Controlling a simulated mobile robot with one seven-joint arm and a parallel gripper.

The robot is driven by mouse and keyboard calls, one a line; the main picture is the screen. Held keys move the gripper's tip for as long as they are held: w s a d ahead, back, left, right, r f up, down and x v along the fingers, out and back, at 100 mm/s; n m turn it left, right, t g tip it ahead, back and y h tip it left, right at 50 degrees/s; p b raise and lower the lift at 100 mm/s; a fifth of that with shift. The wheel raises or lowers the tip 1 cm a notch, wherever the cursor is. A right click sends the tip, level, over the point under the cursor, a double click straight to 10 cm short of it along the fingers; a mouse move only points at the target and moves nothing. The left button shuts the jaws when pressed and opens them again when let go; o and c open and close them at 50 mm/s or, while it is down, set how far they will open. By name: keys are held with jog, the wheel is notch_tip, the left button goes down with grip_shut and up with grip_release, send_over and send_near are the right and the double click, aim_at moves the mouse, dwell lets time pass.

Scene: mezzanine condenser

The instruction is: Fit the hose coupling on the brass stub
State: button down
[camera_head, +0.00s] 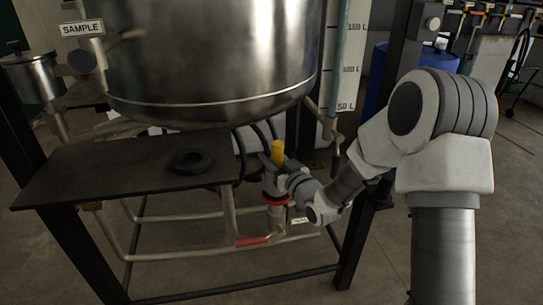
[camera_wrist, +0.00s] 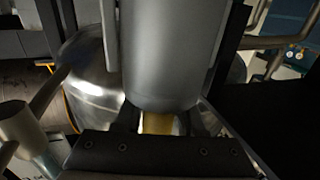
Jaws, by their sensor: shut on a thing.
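My gripper (camera_head: 277,167) is under the right side of the big steel vessel, just off the shelf's right end. Its jaws are shut on a yellow piece, which looks like the hose coupling (camera_head: 278,152); it stands nearly upright, its top above the fingers. In the wrist view the yellow piece (camera_wrist: 158,123) shows between the two dark fingers (camera_wrist: 155,122). A small orange-brown part (camera_head: 275,197) shows just below my gripper. I cannot tell whether it is the brass stub or whether the coupling touches it. The coupling's lower end is hidden by the fingers.
The steel vessel (camera_head: 210,60) hangs close above. A dark shelf (camera_head: 110,170) with a black ring (camera_head: 190,162) lies left. Dark hoses (camera_head: 240,150) curve behind my gripper. Below is a pipe with a red handle (camera_head: 253,241). A frame post (camera_head: 365,230) stands right.

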jog(key=shift+f, duration=0.35)
jog(key=c, duration=0.5)
grip_release()
jog(key=shift+o, duration=0.3)
jog(key=shift+f, duration=0.1)
jog(key=p+v, duration=0.5)
jog(key=v, duration=1.2)
jog(key=shift+s, duration=0.25)
jog(key=shift+d, duration=0.1)
